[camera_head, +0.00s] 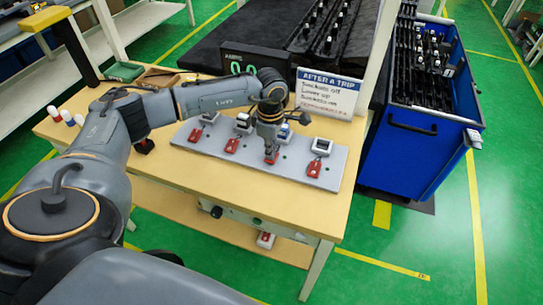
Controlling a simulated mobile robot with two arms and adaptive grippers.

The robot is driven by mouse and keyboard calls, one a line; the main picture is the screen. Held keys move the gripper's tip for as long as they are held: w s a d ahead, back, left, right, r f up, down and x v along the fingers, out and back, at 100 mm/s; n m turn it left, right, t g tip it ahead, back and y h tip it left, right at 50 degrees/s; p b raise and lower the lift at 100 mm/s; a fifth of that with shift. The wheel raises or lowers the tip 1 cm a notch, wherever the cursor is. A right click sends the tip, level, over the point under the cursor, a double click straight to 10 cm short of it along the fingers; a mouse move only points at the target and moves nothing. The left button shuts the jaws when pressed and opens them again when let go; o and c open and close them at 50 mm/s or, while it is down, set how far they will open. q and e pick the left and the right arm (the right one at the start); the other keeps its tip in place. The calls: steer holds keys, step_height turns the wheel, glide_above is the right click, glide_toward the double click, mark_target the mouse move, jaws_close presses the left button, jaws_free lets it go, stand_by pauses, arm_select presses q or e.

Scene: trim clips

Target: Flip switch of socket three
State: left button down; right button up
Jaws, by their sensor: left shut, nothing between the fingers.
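A grey panel (343,165) lies on the wooden table with several sockets in a row, each a white-and-dark unit at the back with a red switch piece in front. The red switches show at far left (194,135), second (232,146), third from left (272,159) and far right (314,168). The far-right socket unit (321,146) is in clear view. My left gripper (270,149) is shut and empty, pointing down at the third red switch; I cannot tell whether it touches. It partly hides that switch and its socket unit (286,131). My right gripper is out of view.
A sign headed "AFTER A TRIP" (327,93) stands behind the panel, next to a black unit with green digits (243,62). A blue cart (410,155) stands right of the table (180,180). White cylinders (66,117) stand at the table's left. The table front is clear.

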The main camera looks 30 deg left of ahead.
arm_select(q)
steer(key=shift+f, duration=0.3)
steer(key=shift+r, duration=0.15)
steer(key=shift+r+p, duration=0.45)
steer(key=shift+r, duration=0.45)
steer(key=shift+r+p, duration=1.35)
steer(key=shift+r, duration=1.15)
